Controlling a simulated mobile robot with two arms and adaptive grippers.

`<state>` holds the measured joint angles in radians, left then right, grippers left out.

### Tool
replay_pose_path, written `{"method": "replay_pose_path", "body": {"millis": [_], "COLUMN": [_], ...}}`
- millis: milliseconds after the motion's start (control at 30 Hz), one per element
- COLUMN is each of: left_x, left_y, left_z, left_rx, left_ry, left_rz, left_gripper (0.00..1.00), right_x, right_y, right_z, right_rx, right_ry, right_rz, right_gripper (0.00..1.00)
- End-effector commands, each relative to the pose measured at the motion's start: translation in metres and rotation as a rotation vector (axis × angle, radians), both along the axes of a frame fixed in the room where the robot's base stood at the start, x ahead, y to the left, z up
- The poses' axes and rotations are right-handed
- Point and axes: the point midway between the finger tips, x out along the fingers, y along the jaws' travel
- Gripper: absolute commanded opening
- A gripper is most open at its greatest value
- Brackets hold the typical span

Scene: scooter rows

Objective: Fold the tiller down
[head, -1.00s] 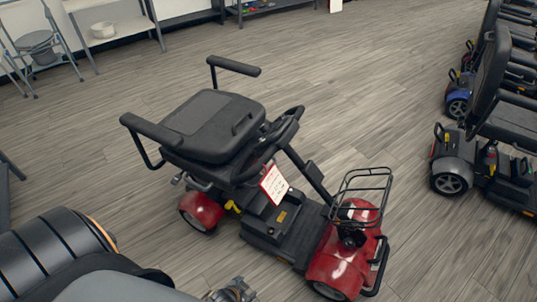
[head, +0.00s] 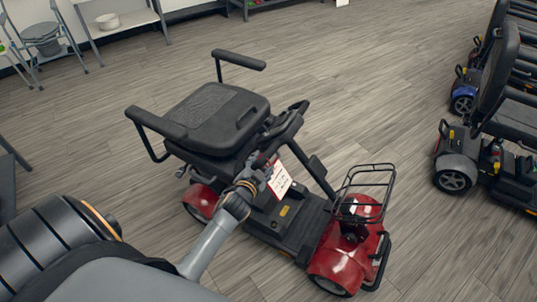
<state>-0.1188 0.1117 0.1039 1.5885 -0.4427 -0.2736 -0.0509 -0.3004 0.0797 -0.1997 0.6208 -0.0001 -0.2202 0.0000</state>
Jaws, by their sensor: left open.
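A red and black mobility scooter (head: 345,262) stands in the middle of the floor, its seat back folded flat on the seat (head: 212,112). Its black tiller (head: 312,168) slants up from the front deck back toward the seat, with the handlebar (head: 287,127) at its top by the seat's front edge. A white and red price tag (head: 280,180) hangs below the handlebar. My left gripper (head: 264,166) is open beside the tiller head and tag. It overlaps them in the picture, and I cannot tell whether it touches. My right gripper is not in view.
A black wire basket (head: 368,188) sits over the scooter's red front. More scooters (head: 455,165) stand in a row at the right edge. A shelf (head: 125,22) and a commode chair (head: 42,42) are at the back left. The floor around the scooter is clear.

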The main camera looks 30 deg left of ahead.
Motion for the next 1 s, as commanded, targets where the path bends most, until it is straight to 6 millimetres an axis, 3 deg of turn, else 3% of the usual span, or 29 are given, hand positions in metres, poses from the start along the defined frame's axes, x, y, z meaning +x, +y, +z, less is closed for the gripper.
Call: {"method": "replay_pose_path", "body": {"millis": [100, 300, 500, 800, 1000], "left_x": [0.025, 0.053, 0.065, 0.066, 0.066], "left_y": [0.006, 0.014, 0.017, 0.017, 0.017], "left_z": [-0.009, -0.019, -0.023, -0.023, -0.023], "left_rx": [0.0, 0.001, 0.001, 0.0, 0.0], "left_ry": [-0.001, 0.0, 0.001, 0.001, 0.001], "left_rz": [0.001, 0.0, -0.001, -0.001, -0.001], "left_gripper": [0.51, 0.51, 0.51, 0.51, 0.13], "right_x": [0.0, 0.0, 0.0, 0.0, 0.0], "right_y": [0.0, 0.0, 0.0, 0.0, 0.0], "right_z": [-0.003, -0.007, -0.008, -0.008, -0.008], "right_rx": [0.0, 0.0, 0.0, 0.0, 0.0], "right_ry": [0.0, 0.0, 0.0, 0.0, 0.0], "right_rz": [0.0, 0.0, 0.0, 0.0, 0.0], "right_gripper": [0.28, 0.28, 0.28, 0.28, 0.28]}}
